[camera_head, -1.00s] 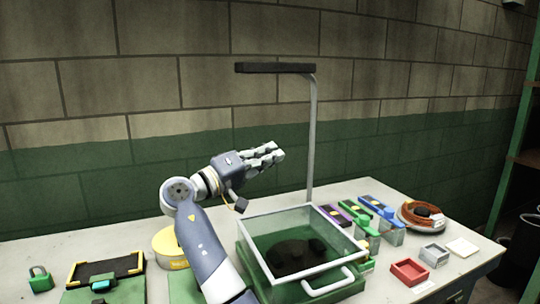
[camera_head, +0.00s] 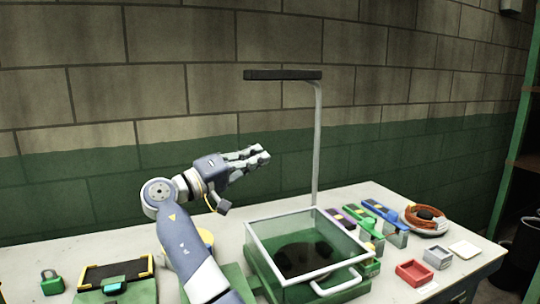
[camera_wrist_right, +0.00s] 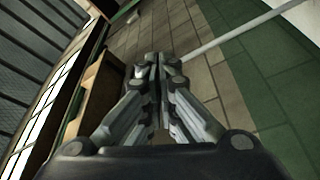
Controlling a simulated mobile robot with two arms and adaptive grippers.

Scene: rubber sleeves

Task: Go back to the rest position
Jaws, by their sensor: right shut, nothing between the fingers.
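My right gripper (camera_head: 262,156) is raised above the back of the workbench, in front of the wall. Its fingers point right and it is empty. In the right wrist view the fingers of the right gripper (camera_wrist_right: 158,62) lie together with nothing between them. My right forearm rises from the bottom of the head view and covers part of the bench. My left gripper does not show in the head view.
A clear-lidded green box (camera_head: 305,250) with dark contents stands right of my arm. A lamp post (camera_head: 317,140) rises behind it. Colored blocks (camera_head: 380,212), an orange coil (camera_head: 427,217), a red tray (camera_head: 413,273) and a grey tray (camera_head: 437,257) lie at right. A green padlock (camera_head: 51,283) is at left.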

